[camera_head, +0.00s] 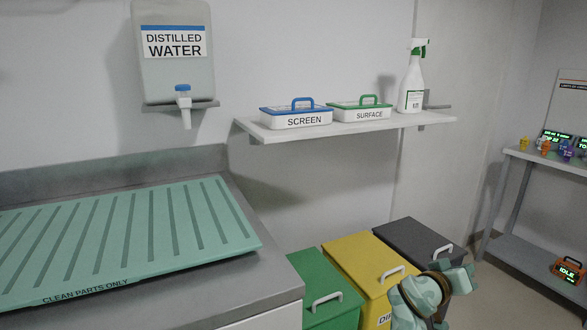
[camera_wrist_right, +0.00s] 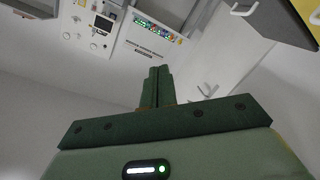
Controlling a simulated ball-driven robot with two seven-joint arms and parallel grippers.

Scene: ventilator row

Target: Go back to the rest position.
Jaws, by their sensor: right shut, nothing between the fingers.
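My right gripper (camera_wrist_right: 156,87) shows in the right wrist view with its two green fingers together and nothing between them. Around it in that view are pale walls and floor, and its fingertips touch nothing that I can see. In the head view, a teal part of my right arm shows at the bottom right, in front of the yellow bin (camera_head: 357,262) and the dark grey bin (camera_head: 410,240). The fingertips cannot be made out there. My left gripper is in neither view.
A green bin (camera_head: 318,282) stands beside the counter with the teal draining mat (camera_head: 140,235). A wall shelf (camera_head: 350,128) holds the SCREEN box (camera_head: 300,116), SURFACE box (camera_head: 362,110) and spray bottle (camera_head: 412,85). A rack (camera_head: 520,245) stands at the right.

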